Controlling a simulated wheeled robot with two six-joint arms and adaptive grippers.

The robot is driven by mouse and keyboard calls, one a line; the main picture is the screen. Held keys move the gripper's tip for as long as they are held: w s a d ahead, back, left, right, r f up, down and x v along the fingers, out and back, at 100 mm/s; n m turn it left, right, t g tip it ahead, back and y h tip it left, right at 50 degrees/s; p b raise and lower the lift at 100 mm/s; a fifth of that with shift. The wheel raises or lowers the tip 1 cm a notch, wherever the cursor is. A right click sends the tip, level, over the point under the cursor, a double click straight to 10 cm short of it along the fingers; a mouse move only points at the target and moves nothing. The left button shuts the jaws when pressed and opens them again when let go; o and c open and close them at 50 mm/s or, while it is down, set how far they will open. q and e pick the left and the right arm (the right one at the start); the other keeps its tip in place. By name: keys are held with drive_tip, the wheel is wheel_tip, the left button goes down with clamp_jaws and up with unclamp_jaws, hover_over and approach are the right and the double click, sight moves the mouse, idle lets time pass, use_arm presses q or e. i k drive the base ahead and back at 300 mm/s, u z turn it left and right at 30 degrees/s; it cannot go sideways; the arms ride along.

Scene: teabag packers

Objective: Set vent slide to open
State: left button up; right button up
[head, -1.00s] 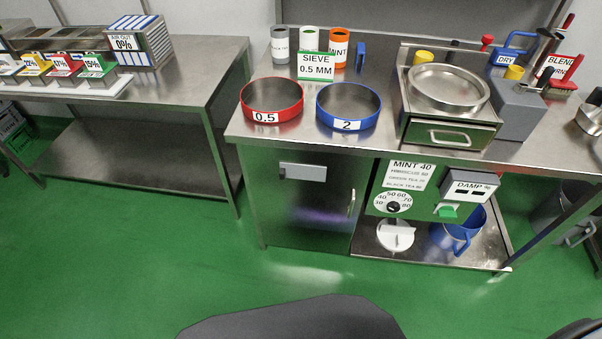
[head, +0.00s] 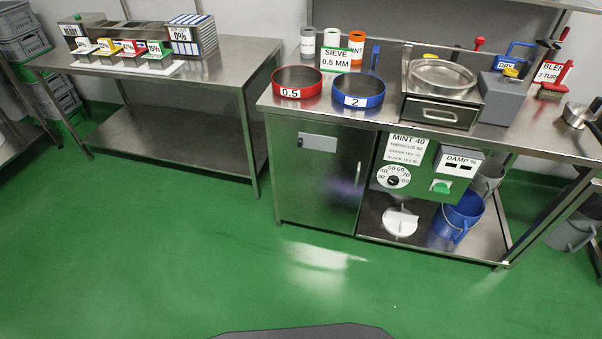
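No part is labelled as a vent slide, and I cannot tell for sure which part it is. A blue-and-white striped box (head: 204,36) stands at the right end of the left steel table. The sign on its front reads AIR OUT 0% (head: 181,34). Any slide on this box is too small to make out. Neither of my grippers is in view.
The left steel table (head: 235,60) also holds small boxes with percent signs (head: 131,47). The right workbench (head: 285,107) carries a red sieve (head: 297,92), a blue sieve (head: 359,101) and a dial panel (head: 394,177) below. The green floor (head: 170,240) in front is clear.

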sight(307, 140)
drive_tip(key=z, duration=0.5)
drive_tip(key=k, duration=0.2)
drive_tip(key=u, duration=1.95)
drive_tip(key=i, duration=1.5)
drive_tip(key=z, duration=0.5)
